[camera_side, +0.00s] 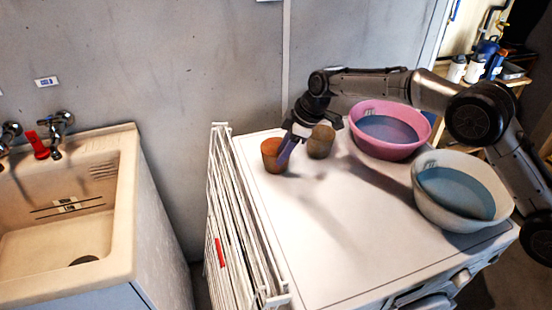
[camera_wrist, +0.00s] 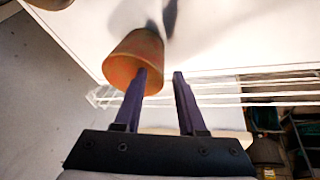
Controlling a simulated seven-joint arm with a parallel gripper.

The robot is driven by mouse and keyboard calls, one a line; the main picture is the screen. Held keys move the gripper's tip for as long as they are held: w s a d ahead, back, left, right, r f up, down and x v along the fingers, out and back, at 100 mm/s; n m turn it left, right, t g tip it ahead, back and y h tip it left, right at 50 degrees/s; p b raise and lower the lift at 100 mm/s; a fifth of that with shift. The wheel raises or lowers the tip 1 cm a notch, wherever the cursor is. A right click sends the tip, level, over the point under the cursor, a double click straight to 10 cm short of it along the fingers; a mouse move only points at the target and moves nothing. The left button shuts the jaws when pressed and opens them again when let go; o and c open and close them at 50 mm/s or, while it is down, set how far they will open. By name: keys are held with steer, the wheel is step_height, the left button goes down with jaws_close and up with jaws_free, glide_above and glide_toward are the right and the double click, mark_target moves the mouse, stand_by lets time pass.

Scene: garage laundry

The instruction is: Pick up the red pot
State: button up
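The red pot (camera_side: 271,157), orange-red and upright, stands on the white machine top near its back left edge. In the wrist view the pot (camera_wrist: 132,55) shows its open mouth toward the camera. My gripper (camera_side: 285,155) points down at the pot's right side. In the wrist view my gripper (camera_wrist: 161,72) is open with two purple fingers. The left fingertip overlaps the pot's rim; I cannot tell whether it is inside the mouth or just above it. The other finger is outside the pot, with nothing between the fingers but part of the rim.
A brown pot (camera_side: 321,143) stands just right of my gripper. A pink basin (camera_side: 416,150) and a white basin (camera_side: 437,210), both with blue inside, stand on the right. A white drying rack (camera_side: 222,225) leans at the machine's left side. The front middle of the top is clear.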

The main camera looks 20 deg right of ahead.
mark_target(269, 147)
steer(key=shift+x, duration=2.35)
steer(key=shift+s, duration=0.1)
jaws_close()
